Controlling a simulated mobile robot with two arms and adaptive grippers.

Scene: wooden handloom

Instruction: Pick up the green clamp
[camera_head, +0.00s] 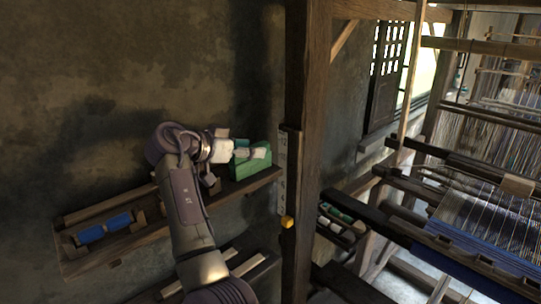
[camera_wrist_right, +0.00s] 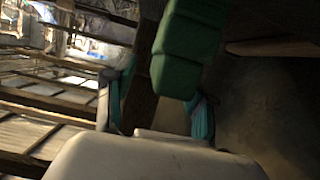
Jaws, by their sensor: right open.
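The green clamp (camera_head: 241,168) sits on the right part of a wooden wall shelf, partly hidden behind my right gripper. My right gripper (camera_head: 256,152) is open and in front of the clamp's upper part. In the right wrist view, a green blocky piece of the clamp (camera_wrist_right: 188,45) comes in from the top, close to one teal-padded finger of the right gripper (camera_wrist_right: 163,98). I cannot tell whether they touch. Nothing shows as gripped. My left gripper is not in view.
The wooden shelf (camera_head: 147,236) also holds a blue roll (camera_head: 105,228) at its left end. A thick wooden post (camera_head: 303,120) with a small yellow object (camera_head: 288,222) stands right of the clamp. The loom (camera_head: 480,220) fills the right side.

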